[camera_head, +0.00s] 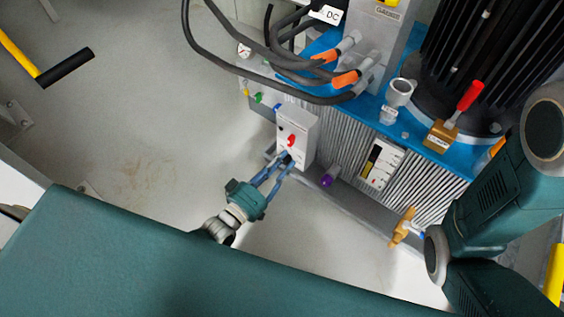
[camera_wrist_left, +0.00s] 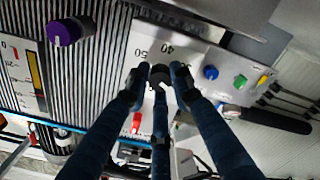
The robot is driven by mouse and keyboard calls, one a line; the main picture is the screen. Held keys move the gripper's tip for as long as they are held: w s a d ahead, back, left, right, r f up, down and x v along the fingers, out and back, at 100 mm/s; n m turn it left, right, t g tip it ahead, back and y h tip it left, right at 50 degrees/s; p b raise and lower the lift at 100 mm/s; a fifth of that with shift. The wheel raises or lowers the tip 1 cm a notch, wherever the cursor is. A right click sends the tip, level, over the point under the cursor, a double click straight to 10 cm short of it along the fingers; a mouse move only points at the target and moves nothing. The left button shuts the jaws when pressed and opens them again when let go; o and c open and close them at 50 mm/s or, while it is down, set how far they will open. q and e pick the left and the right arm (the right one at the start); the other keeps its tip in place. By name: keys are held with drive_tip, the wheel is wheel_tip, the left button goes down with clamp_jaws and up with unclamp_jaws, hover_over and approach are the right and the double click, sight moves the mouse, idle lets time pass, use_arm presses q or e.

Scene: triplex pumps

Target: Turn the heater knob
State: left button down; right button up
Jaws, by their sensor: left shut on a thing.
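The heater knob (camera_wrist_left: 158,80) is a black dial knob on a pale panel (camera_wrist_left: 150,40) printed with numbers, in the left wrist view. My left gripper (camera_wrist_left: 163,78) is shut on this knob, its blue fingers around it and partly hiding it. In the head view my left gripper (camera_head: 285,160) reaches up to the lower front of the white control box (camera_head: 311,133), where its fingertips cover the knob. A red switch (camera_head: 291,140) sits just above the fingertips; it also shows in the left wrist view (camera_wrist_left: 136,122). My right gripper is not in view.
A purple knob (camera_head: 326,181) and a level gauge (camera_head: 381,163) are right of the box on the ribbed tank. A red-handled valve (camera_head: 465,100), black hoses (camera_head: 230,75) and a brass valve (camera_head: 403,227) are nearby.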

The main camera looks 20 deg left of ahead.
use_arm(q)
drive_tip(key=shift+w+a+r, duration=0.1)
drive_tip(key=c, duration=1.5)
unclamp_jaws()
drive_tip(key=shift+s+a, duration=0.1)
drive_tip(key=shift+s, duration=0.4)
drive_tip(key=v, duration=1.1)
